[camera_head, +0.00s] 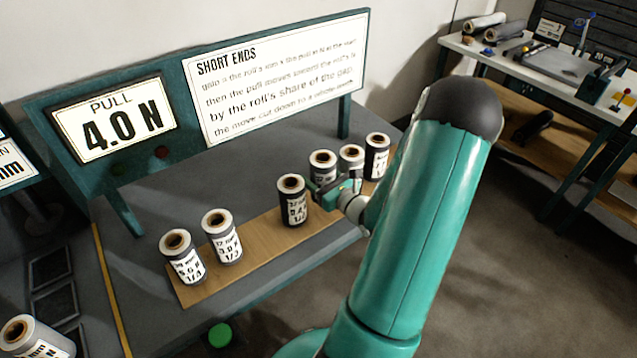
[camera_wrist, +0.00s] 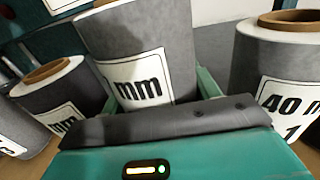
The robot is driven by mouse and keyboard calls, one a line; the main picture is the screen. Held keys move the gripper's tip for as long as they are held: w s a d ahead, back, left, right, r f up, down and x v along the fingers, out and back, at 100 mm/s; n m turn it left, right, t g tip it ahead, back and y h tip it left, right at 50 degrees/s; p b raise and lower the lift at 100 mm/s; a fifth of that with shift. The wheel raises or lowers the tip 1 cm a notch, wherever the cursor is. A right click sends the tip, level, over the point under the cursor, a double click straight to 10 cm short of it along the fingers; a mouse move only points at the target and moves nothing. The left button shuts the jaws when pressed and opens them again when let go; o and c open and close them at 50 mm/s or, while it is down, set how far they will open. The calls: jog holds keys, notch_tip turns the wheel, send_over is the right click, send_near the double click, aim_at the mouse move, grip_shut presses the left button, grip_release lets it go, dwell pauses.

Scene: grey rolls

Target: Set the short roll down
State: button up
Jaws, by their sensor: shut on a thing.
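My gripper (camera_head: 331,184) is at the right part of the row of rolls. It is shut on a grey roll (camera_head: 322,161) with a white rim and a brown core. In the wrist view my gripper (camera_wrist: 148,96) has a finger on each side of this roll (camera_wrist: 140,45), whose label reads "mm"; its top is cut off by the frame. The roll looks upright. My gripper hides its base in the head view, so I cannot tell whether it touches the board. A wooden board (camera_head: 248,252) runs along the bench front under the row.
A dark roll (camera_head: 293,204) stands just left of the gripper. Two rolls (camera_head: 351,156) (camera_head: 377,158) stand close on the right. Two more (camera_head: 222,240) (camera_head: 183,260) stand at the left. Bare board lies between these and the dark roll. A sign panel (camera_head: 280,75) stands behind.

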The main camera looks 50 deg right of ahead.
jog(key=shift+f, duration=1.35)
jog(key=shift+f, duration=0.15)
jog(key=o, duration=1.1)
jog(key=s, duration=0.4)
jog(key=s+a, duration=0.1)
jog(key=s, duration=0.7)
jog(key=shift+a, duration=0.35)
